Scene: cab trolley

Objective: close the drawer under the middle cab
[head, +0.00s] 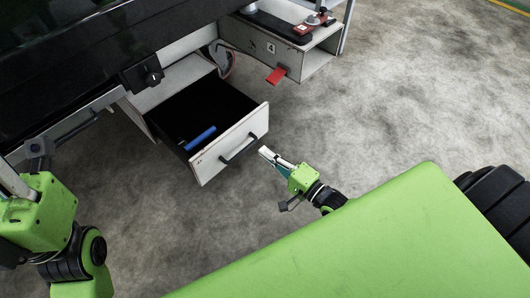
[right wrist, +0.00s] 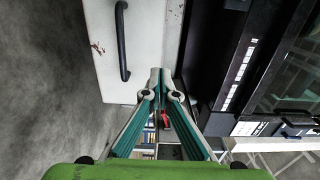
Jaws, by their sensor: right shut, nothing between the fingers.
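The drawer under the middle cab stands pulled out, with its white front panel (head: 215,165) facing me and a black bar handle (head: 240,149) on it. Its dark inside holds a blue cylinder-like item (head: 201,138). My right gripper (head: 264,152) is shut and empty, close to the right part of the drawer front, near the handle; I cannot tell if it touches. In the right wrist view the front panel (right wrist: 103,62) and handle (right wrist: 122,42) lie left of and beyond the shut fingertips (right wrist: 161,75). My left gripper (head: 14,182) is partly cut off at the left edge, its fingers unclear.
The black cab body (head: 80,50) overhangs the drawer, with a black latch (head: 143,73) above it. A neighbouring compartment marked 4 (head: 290,55) with a red tab (head: 277,75) stands at the upper right. The concrete floor (head: 390,110) is clear to the right.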

